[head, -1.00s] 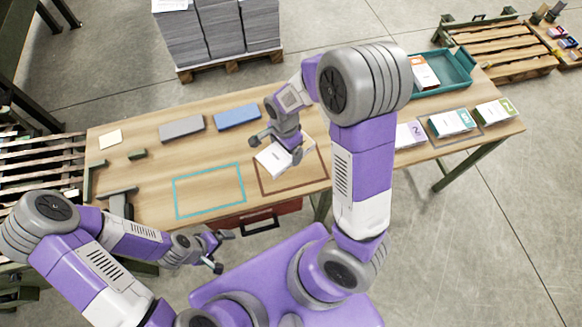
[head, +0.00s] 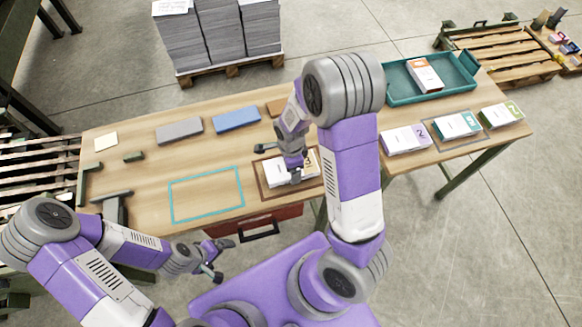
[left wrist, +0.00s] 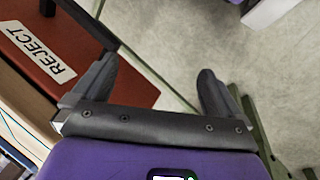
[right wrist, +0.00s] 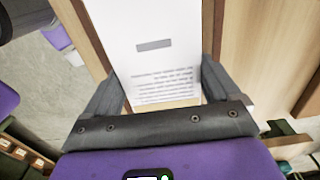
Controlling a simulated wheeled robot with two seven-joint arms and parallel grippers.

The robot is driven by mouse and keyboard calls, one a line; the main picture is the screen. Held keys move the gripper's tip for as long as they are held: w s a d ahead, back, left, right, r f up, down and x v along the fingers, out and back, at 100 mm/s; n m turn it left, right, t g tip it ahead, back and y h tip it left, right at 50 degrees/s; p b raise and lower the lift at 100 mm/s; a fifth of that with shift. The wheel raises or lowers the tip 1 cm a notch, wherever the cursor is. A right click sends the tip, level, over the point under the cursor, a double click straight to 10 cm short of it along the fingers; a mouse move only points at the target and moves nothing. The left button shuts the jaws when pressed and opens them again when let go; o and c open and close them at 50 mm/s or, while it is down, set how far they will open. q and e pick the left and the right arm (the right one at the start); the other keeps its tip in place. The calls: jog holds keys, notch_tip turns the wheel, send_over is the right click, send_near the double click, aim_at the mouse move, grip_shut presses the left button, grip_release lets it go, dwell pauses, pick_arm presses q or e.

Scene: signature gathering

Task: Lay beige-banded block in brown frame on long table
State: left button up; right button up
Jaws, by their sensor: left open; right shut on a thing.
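The white block (head: 276,174), with a tan or beige band at its right end, lies within the brown frame's (head: 260,182) outline on the long table (head: 140,190), in the head view. My right gripper (head: 279,163) is shut on it from above. In the right wrist view the block's printed white face (right wrist: 155,55) sits between the fingers, and brown frame strips run on both sides. I cannot tell whether the block touches the tabletop. My left gripper (head: 224,260) is open and empty off the table's front edge; it also shows in the left wrist view (left wrist: 157,75).
An empty teal frame (head: 206,194) lies left of the brown one. Grey (head: 179,131) and blue (head: 236,119) blocks are behind. Purple (head: 405,139), teal (head: 457,125) and green (head: 502,115) banded blocks and a teal tray (head: 400,94) are at right. A red REJECT drawer (left wrist: 75,60) hangs below.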

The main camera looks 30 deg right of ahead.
jog(key=shift+f, duration=0.4)
jog(key=shift+f, duration=0.2)
jog(key=o, duration=1.1)
jog(key=shift+c, duration=0.2)
jog(key=shift+r, duration=0.1)
notch_tip(320, 180, up, 12)
jog(key=p, duration=0.4)
jog(key=shift+p, duration=0.3)
jog(key=shift+r, duration=0.1)
